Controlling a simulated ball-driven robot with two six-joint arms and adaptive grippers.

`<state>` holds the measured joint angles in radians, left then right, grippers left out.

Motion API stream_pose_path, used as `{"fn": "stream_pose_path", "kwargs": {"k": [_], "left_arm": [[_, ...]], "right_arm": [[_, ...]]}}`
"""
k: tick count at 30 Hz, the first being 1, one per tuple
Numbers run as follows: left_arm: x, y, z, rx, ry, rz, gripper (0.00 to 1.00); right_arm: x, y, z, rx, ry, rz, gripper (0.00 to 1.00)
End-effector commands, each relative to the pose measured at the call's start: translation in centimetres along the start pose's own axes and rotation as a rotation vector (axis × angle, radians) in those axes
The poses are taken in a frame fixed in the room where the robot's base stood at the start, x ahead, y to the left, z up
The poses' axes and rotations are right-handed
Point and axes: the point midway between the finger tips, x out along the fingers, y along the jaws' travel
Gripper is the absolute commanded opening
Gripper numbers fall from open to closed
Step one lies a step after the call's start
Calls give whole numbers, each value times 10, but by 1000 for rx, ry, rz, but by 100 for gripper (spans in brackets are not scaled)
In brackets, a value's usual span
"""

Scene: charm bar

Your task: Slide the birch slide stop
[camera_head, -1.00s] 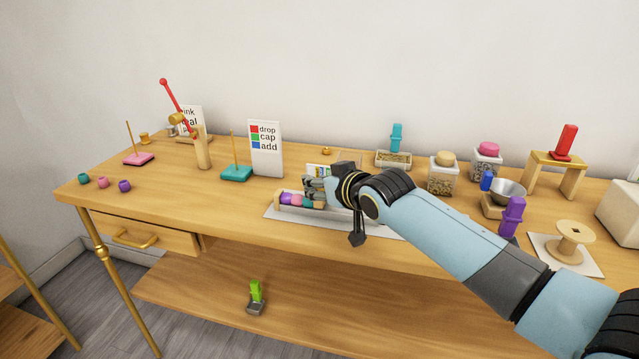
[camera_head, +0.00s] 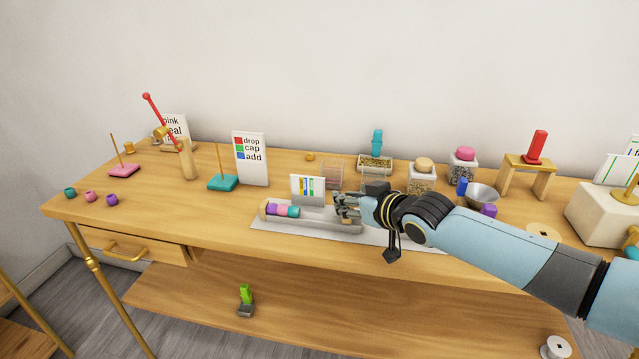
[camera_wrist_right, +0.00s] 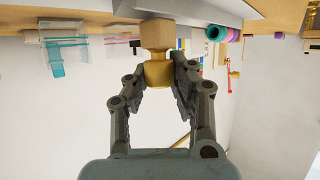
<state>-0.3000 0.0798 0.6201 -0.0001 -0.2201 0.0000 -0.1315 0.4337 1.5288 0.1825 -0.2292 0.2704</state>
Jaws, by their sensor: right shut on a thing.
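The bead tray (camera_head: 305,220) lies on the table with purple, pink and teal beads (camera_head: 281,210) in a row at its left end. My right gripper (camera_head: 347,207) is over the tray's right part, apart from the beads. In the right wrist view, the fingers (camera_wrist_right: 158,78) are shut on the gold knob (camera_wrist_right: 158,73) of the birch slide stop (camera_wrist_right: 156,34). The beads (camera_wrist_right: 222,34) also show in the wrist view. My left gripper is not in view.
A small card with coloured stripes (camera_head: 308,189) stands behind the tray, and a clear box (camera_head: 331,173) behind that. Jars (camera_head: 422,178) and a metal bowl (camera_head: 482,194) stand to the right.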

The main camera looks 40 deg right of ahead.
Motion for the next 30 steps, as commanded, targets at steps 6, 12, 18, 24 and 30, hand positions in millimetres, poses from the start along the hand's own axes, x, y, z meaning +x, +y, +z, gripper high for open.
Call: {"fn": "stream_pose_path", "kwargs": {"k": [6, 12, 18, 24, 30], "left_arm": [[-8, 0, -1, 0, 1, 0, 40], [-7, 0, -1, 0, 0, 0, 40], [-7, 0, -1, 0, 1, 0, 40], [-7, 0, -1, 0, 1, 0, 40], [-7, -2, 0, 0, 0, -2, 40]], "right_arm": [[-10, 11, 3, -1, 2, -1, 0], [-10, 11, 4, -1, 3, -1, 0], [-10, 11, 4, 0, 3, -1, 43], [-10, 10, 4, 0, 3, -1, 49], [-14, 11, 4, -1, 1, -1, 49]]}}
